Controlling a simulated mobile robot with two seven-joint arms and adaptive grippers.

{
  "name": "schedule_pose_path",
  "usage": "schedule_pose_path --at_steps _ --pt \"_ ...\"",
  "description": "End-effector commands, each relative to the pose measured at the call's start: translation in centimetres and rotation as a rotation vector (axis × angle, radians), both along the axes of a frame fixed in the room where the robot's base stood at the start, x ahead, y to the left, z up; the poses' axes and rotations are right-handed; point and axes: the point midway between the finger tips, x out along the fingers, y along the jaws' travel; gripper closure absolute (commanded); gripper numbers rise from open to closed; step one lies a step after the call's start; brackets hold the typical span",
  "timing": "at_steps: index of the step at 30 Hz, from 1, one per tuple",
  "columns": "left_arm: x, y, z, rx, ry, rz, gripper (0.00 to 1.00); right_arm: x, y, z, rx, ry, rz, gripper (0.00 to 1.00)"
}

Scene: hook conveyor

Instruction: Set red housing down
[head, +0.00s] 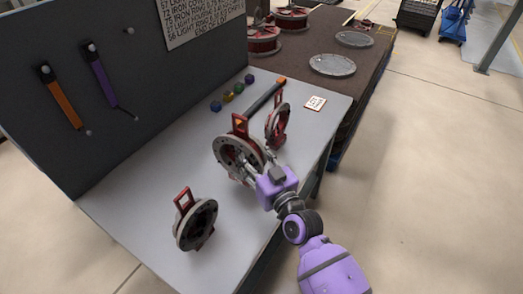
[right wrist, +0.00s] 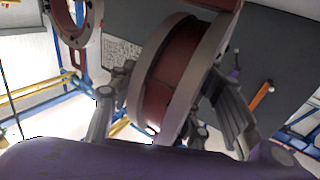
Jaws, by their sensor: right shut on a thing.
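A red housing (head: 240,155) with grey flanges and a red handle on top is upright over the grey table, in the middle of the head view. My right gripper (head: 262,168) is shut on its near right side. In the right wrist view the held housing (right wrist: 170,85) fills the space between the two fingers. I cannot tell whether its underside touches the table. A second similar housing (head: 278,124) stands just behind and to the right, and shows at the top left of the right wrist view (right wrist: 79,30). A third (head: 197,224) stands nearer, to the left. My left gripper is not in view.
The grey table (head: 140,205) is clear between the near housing and the dark back panel (head: 150,80), where orange and purple tools hang. Small coloured blocks (head: 228,97), a dark bar (head: 264,97) and a card (head: 315,103) lie farther back. A brown bench (head: 365,75) lies beyond.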

Motion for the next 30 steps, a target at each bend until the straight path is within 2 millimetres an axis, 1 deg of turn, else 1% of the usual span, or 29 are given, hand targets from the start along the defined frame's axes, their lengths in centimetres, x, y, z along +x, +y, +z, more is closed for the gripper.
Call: schedule_pose_path --at_steps 1,5,8,12,15,23,28,29,30 --pt "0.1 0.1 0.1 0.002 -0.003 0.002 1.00 0.3 0.2 0.5 0.008 -0.013 -0.002 1.00" --pt "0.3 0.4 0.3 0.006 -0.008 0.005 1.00 0.5 0.4 0.2 0.007 -0.014 -0.002 1.00" --pt "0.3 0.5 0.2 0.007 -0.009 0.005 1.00 0.9 0.7 -0.5 0.006 -0.013 -0.002 1.00" --pt "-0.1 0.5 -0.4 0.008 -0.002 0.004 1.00 0.8 0.7 -2.5 0.003 -0.010 -0.001 1.00" --pt "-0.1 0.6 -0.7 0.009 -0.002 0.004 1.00 0.8 0.6 -3.5 0.005 -0.010 -0.003 1.00" --pt "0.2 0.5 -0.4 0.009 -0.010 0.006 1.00 0.9 0.6 -3.3 0.006 -0.014 -0.004 1.00" --pt "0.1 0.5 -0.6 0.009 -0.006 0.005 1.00 0.9 0.6 -3.8 0.005 -0.013 -0.004 1.00" --pt "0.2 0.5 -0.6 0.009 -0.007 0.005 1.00 0.7 0.6 -4.4 -0.001 -0.002 -0.002 0.53" --pt "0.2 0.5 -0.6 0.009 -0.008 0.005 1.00 0.7 0.6 -4.3 -0.001 -0.002 -0.002 0.48"
